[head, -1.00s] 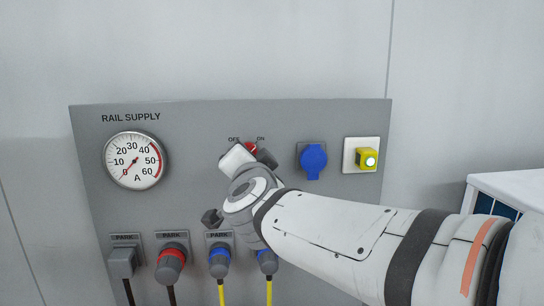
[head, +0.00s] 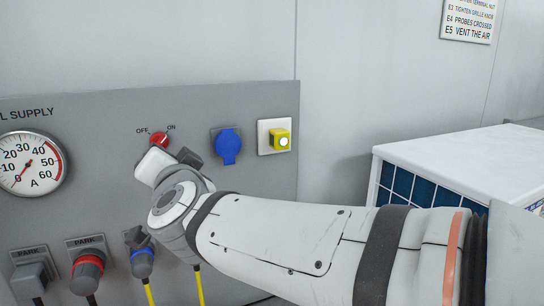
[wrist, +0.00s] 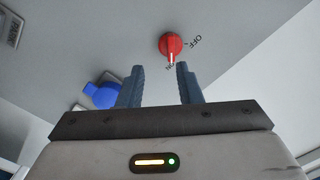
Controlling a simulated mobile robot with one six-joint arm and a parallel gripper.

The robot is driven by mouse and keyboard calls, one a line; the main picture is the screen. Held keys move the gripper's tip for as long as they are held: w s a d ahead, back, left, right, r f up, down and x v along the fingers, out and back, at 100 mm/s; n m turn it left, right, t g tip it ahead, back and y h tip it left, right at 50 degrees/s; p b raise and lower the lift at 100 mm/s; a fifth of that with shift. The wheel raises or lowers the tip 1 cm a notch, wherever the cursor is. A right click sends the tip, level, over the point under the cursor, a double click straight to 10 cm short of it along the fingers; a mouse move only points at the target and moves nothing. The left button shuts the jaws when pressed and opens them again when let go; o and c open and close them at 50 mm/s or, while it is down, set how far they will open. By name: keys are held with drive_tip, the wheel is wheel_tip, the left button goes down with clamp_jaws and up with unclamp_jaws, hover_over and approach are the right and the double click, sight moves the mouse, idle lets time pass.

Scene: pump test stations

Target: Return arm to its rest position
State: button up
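My gripper (wrist: 159,85) is open in the wrist view, with its two dark fingers apart and nothing between them. The red rotary switch (wrist: 171,45) lies beyond the fingertips, and its white mark points toward ON. In the head view the red switch (head: 158,139) is on the grey panel (head: 100,110), just above my wrist. My arm reaches in from the lower right. One dark finger shows beside the white wrist (head: 187,157); the rest of the gripper is hidden there.
A blue socket (head: 228,145) and a yellow lit button (head: 280,140) are right of the switch. The gauge (head: 30,163) reads near zero. Several parked plugs, including a red one (head: 88,268), hang below. A white-topped unit (head: 455,155) stands close to my arm at the right.

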drive_tip(key=d+f+n+g+h, duration=0.35)
drive_tip(key=d+f+g, duration=0.25)
drive_tip(key=d+f, duration=1.1)
drive_tip(key=s+d+f+g+h, duration=0.2)
drive_tip(key=s+d+f, duration=0.1)
drive_tip(key=d, duration=0.4)
drive_tip(key=s+d+f+g+h, duration=0.1)
drive_tip(key=s+d+f+g, duration=0.1)
drive_tip(key=s+d+f, duration=0.2)
drive_tip(key=s+d+f+m+g+h, duration=0.1)
drive_tip(key=s+d+f, duration=0.3)
drive_tip(key=d, duration=0.5)
drive_tip(key=shift+s+d+f+g+h, duration=0.2)
drive_tip(key=shift+s+d+g+h, duration=0.1)
drive_tip(key=shift+s+g+h, duration=0.5)
drive_tip(key=shift+w, duration=0.15)
